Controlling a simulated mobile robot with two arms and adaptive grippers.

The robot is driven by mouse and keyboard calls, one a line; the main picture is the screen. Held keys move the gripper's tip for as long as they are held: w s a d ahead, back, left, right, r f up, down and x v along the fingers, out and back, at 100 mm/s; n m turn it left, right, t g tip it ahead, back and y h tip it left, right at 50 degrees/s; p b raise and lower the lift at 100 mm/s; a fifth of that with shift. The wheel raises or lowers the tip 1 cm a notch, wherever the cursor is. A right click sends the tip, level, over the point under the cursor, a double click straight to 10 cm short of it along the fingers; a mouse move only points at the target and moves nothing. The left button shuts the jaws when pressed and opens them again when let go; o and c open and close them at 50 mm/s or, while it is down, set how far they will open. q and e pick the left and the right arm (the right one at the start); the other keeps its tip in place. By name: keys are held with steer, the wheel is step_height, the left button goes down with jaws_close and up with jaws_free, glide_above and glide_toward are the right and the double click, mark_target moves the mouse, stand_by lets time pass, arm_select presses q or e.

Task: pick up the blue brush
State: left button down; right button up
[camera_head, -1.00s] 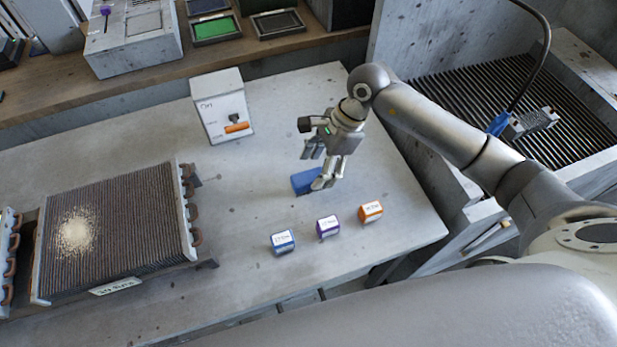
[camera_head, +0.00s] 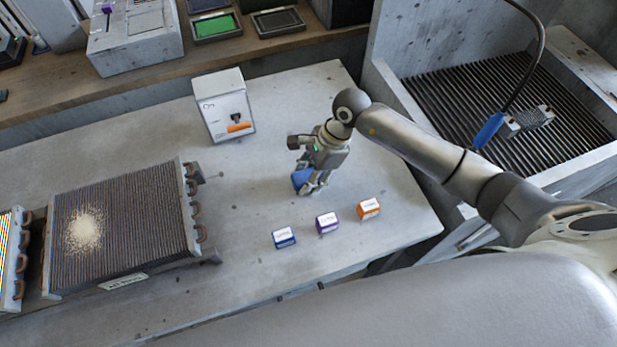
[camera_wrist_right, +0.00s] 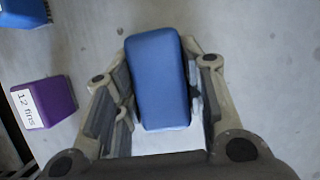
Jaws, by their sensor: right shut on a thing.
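The blue brush (camera_head: 300,179) is a plain blue block on the grey bench, partly hidden behind my right gripper (camera_head: 308,180). In the right wrist view the blue brush (camera_wrist_right: 158,72) lies lengthwise between the two fingers of my right gripper (camera_wrist_right: 160,90), which is shut on its sides. Its underside is hidden, so I cannot tell whether it touches the bench. My left gripper is not in view.
Blue (camera_head: 284,238), purple (camera_head: 327,223) and orange (camera_head: 368,208) labelled blocks stand in front of the gripper. A white box (camera_head: 224,108) stands behind, and a finned coil (camera_head: 130,235) with pale dust lies left. A grated basin (camera_head: 455,100) is right.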

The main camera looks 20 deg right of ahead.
steer(key=shift+r, duration=0.1)
steer(key=shift+c, duration=0.4)
steer(key=shift+w+r+b, duration=0.1)
steer(key=shift+r+b, duration=0.75)
steer(key=s+d+r+b, duration=0.4)
steer(key=s+r+b, duration=0.1)
steer(key=s+r, duration=0.6)
steer(key=shift+s+b, duration=0.4)
steer(key=shift+s, duration=0.9)
steer(key=shift+r, duration=0.1)
steer(key=o, duration=0.4)
steer(key=shift+c, duration=1.2)
steer(key=shift+w, duration=0.1)
